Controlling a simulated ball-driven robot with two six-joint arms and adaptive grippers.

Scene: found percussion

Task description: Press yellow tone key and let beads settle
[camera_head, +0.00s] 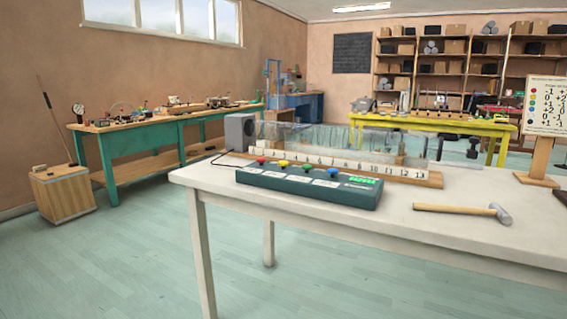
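A dark teal key box (305,190) lies on the white table. The yellow tone key (283,164) is a round button on its top, between the red key (261,160) and the green key (303,169). The blue key (334,172) is farther right. A long clear trough or tube (330,137) stands behind the box, over a white numbered strip (335,164) on a wooden base. I cannot make out separate beads in it. A grey speaker box (240,131) stands at its left end. Neither of my grippers shows.
A hammer (460,208) lies at the right of the white table (420,238). A chart on a stand (544,108) is at the right edge. Workbenches and shelves stand farther back. The floor left of the table (130,270) is clear.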

